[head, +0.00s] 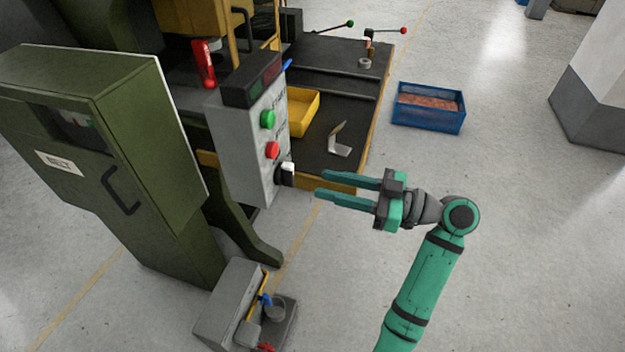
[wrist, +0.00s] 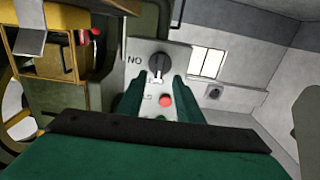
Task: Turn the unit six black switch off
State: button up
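The black switch (head: 284,176) is a round knob low on the grey control box (head: 235,140), with a white mark on it. In the wrist view the knob (wrist: 159,64) is upside down, just beyond the fingertips. Its white pointer points down in that picture, and lettering reading "NO" upside down stands to its left. My gripper (head: 318,185) is open and empty, its fingers pointing left at the switch with a small gap. In the wrist view my gripper (wrist: 158,88) has its two green fingers on either side of the red button's line.
Above the switch are a red button (head: 272,150) and a green button (head: 267,119). A green cabinet (head: 100,150) stands left of the box. A yellow bin (head: 303,108) lies on the dark bench behind. A blue crate (head: 428,121) is on the floor.

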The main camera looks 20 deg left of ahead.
jog(key=shift+s+d, duration=0.1)
jog(key=shift+d, duration=1.35)
jog(key=shift+f, duration=0.1)
